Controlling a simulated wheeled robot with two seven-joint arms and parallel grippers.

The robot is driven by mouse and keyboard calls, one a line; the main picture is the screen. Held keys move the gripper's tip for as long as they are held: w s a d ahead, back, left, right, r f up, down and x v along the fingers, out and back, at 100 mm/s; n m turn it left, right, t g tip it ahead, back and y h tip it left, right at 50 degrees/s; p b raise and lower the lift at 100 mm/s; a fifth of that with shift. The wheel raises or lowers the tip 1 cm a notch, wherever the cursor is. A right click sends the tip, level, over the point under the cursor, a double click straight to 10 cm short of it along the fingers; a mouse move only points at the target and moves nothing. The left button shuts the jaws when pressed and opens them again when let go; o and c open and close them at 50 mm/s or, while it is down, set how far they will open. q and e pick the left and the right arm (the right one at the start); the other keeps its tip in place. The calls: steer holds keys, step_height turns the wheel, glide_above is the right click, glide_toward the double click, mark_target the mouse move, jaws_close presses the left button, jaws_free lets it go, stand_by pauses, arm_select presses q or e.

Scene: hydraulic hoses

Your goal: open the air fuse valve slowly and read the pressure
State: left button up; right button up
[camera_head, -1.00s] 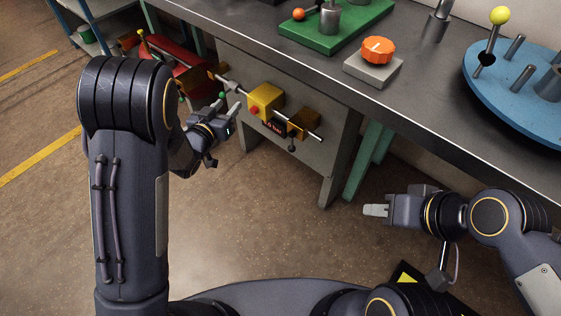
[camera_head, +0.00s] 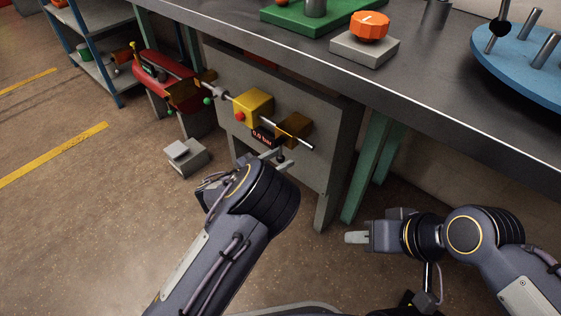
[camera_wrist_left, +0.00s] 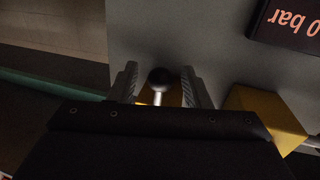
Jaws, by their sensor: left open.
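A rod with a yellow block (camera_head: 254,105) and a brown-yellow block (camera_head: 294,128) is mounted on the grey panel under the bench. A lever with a black ball (camera_wrist_left: 159,77) hangs at the brown-yellow block. A dark display (camera_head: 263,137) beside it seems to read 0.0 bar; the left wrist view shows part of it upside down. My left gripper (camera_head: 268,161) is at the lever. In the left wrist view its two fingers (camera_wrist_left: 160,88) are open, one on each side of the ball. My right gripper (camera_head: 356,238) hangs in free air, its fingers seen edge-on.
The panel (camera_head: 325,165) and a green bench leg (camera_head: 372,165) stand close to the left gripper. The bench top (camera_head: 270,45) overhangs them. A red tank (camera_head: 160,78) and a grey box (camera_head: 186,158) are at the left. The floor in front is open.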

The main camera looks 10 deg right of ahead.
arm_select(q)
steer(key=shift+w+d, duration=0.2)
steer(key=shift+d, duration=0.15)
jaws_close()
